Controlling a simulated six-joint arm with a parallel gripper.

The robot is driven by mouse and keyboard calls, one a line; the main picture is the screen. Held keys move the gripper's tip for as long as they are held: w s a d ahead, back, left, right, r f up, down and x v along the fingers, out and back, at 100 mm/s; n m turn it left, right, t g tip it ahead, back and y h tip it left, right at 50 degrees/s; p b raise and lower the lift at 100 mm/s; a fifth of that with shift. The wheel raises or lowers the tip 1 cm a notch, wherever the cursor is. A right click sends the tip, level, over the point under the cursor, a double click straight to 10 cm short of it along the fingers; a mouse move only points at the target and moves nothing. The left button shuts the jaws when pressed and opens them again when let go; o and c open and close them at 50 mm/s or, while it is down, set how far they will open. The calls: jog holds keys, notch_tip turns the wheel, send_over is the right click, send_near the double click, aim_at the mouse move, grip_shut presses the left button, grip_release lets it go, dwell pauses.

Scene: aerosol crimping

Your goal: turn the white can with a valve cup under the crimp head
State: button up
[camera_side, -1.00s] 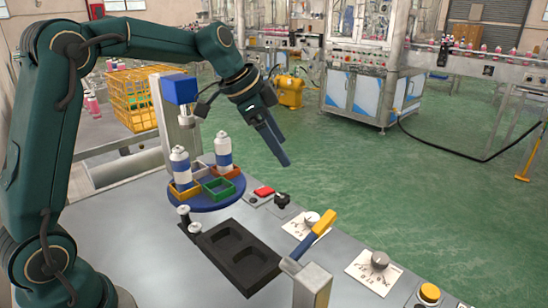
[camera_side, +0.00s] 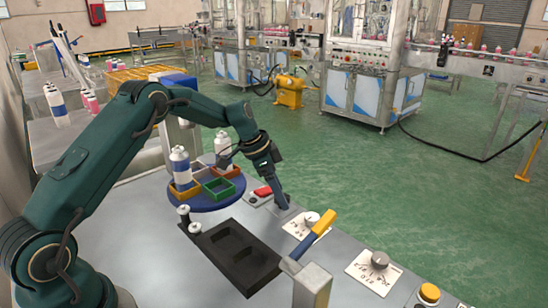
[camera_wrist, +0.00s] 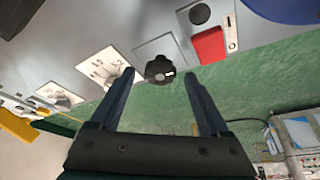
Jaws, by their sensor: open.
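The blue turntable (camera_side: 205,205) carries coloured nests. One white can with a blue band (camera_side: 181,168) stands upright in the orange nest at left. A similar can (camera_side: 223,147) stands farther back, partly behind my arm. Valve cups are too small to tell. The crimp head is hidden behind my arm; part of its blue housing (camera_side: 178,80) shows. My gripper (camera_side: 281,203) is open and low, right of the turntable, at a black knob (camera_wrist: 160,69). In the wrist view the knob lies between and just beyond the fingertips (camera_wrist: 159,80); contact cannot be told.
A red switch (camera_side: 263,191) is close beside my gripper. Dials (camera_side: 311,219) and (camera_side: 379,261), a yellow-handled lever (camera_side: 318,237) and a yellow button (camera_side: 429,293) line the bench edge.

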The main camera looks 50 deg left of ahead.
grip_shut()
jog(key=shift+d+n, duration=0.1)
jog(key=shift+n, duration=0.3)
jog(key=n, duration=0.2)
jog(key=n+t+y, duration=0.1)
jog(key=shift+d+n+y, duration=0.15)
jog(key=shift+n+y, duration=0.15)
jog(key=shift+n, duration=0.1)
jog(key=n+y, duration=0.1)
jog(key=n, duration=0.3)
jog(key=shift+d+y, duration=0.15)
jog(key=shift+y, duration=0.25)
jog(key=n, duration=0.2)
jog(key=n+y, duration=0.1)
jog(key=n, duration=0.2)
jog(key=shift+w+d+g+y, duration=0.1)
jog(key=shift+d+g+y, duration=0.05)
jog(key=shift+g+y, duration=0.2)
jog(key=n+g+y, duration=0.1)
jog(key=n, duration=0.3)
